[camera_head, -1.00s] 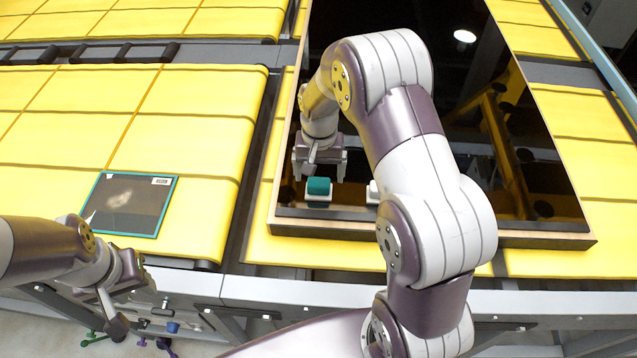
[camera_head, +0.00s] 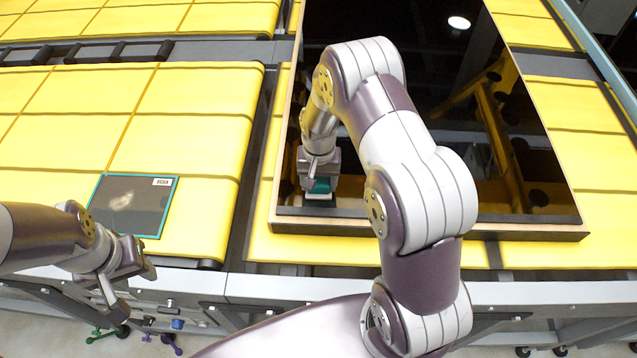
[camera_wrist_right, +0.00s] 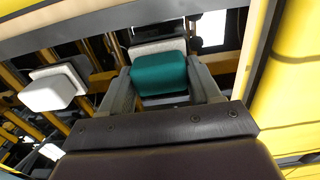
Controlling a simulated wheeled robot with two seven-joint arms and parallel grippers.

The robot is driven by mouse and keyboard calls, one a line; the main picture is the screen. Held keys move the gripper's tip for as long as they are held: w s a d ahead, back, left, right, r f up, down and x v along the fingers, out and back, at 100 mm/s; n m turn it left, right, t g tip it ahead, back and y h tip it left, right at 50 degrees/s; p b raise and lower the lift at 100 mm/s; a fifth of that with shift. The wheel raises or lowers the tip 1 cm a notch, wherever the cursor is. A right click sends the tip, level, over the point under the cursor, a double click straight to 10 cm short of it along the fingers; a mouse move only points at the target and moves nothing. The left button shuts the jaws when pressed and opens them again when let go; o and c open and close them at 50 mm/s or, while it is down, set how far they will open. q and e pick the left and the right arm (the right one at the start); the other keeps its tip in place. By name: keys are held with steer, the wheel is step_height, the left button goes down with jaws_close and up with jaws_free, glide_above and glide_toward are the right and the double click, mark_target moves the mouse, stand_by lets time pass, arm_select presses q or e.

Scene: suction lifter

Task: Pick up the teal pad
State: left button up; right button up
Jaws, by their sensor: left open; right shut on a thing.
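The teal pad (camera_head: 320,187) is a small block with a pale base, near the front left corner of the dark glossy panel. In the right wrist view the teal pad (camera_wrist_right: 160,76) sits between the two fingers of my right gripper (camera_wrist_right: 166,90), which is shut on it. In the head view my right gripper (camera_head: 319,182) covers part of the pad, which is at the panel's surface; I cannot tell whether it is lifted. My left gripper (camera_head: 140,268) is open and empty, low at the left by the table's front edge.
A white pad (camera_wrist_right: 54,88) stands on the panel beside the teal one; my arm hides it in the head view. The dark panel (camera_head: 440,110) has a wooden frame (camera_head: 420,228). A teal-edged screen (camera_head: 132,203) lies on the yellow surface (camera_head: 190,140) at left.

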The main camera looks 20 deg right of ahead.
steer(key=shift+r+b, duration=0.3)
steer(key=r, duration=0.1)
steer(key=r+b, duration=0.1)
steer(key=d+r+b, duration=0.1)
steer(key=shift+w+r, duration=0.3)
steer(key=d+r+b, duration=0.3)
steer(key=d+r, duration=0.3)
steer(key=d, duration=0.4)
steer(key=shift+w+d+r+b, duration=0.25)
steer(key=shift+w+r+b, duration=0.05)
steer(key=shift+w+r, duration=0.1)
steer(key=o, duration=0.3)
steer(key=shift+c, duration=0.9)
steer(key=shift+f, duration=0.1)
